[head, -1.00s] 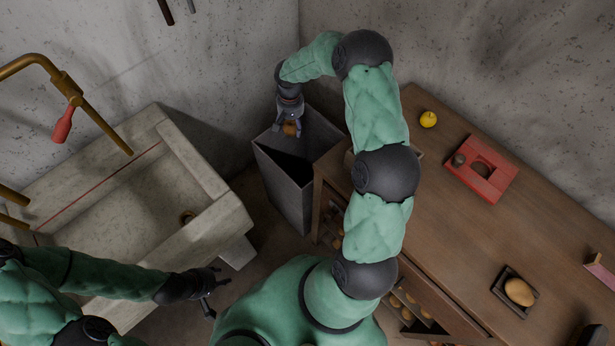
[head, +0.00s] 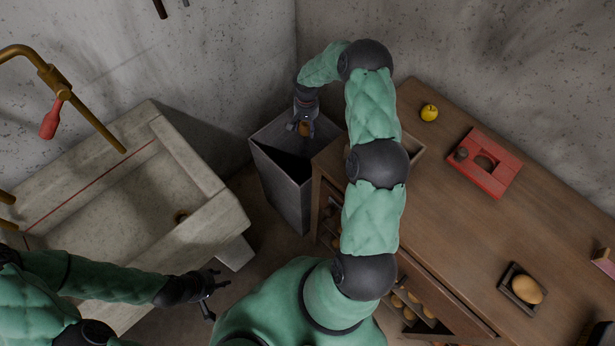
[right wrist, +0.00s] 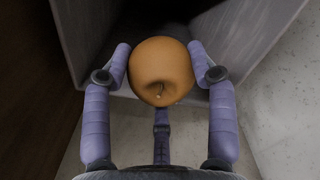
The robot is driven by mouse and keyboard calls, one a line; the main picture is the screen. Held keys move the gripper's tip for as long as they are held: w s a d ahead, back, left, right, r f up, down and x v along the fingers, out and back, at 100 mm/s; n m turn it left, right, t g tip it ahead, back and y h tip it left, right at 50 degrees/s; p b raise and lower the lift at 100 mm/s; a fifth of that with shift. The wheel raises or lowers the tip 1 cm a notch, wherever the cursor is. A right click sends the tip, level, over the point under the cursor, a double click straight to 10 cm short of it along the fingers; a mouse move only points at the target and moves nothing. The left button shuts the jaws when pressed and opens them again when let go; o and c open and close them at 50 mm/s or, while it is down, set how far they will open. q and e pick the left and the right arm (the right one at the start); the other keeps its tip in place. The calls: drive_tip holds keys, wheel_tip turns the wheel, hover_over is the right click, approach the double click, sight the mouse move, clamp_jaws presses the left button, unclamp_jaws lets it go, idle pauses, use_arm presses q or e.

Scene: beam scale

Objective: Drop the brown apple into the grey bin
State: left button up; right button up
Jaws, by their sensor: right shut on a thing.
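The bin's dark inside shows behind the apple in the right wrist view. My left gripper (head: 211,290) is low at the left, in front of the sink, far from the bin; its fingers look apart and nothing shows between them.
A stone sink (head: 205,213) stands left of the bin. A wooden cabinet (head: 440,205) stands close to its right, bearing a yellow apple (head: 429,112), a red scale block (head: 485,163) and a dark tray (head: 508,281) with a tan, rounded fruit (head: 527,290). Walls close in behind.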

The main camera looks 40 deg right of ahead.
drive_tip(key=shift+f, duration=0.45)
use_arm(q)
drive_tip(key=shift+f, duration=0.25)
use_arm(e)
drive_tip(key=o, duration=1.3)
wheel_tip(320, 180, up, 12)
drive_tip(key=shift+r, duration=0.1)
use_arm(q)
drive_tip(key=shift+s+a, duration=0.1)
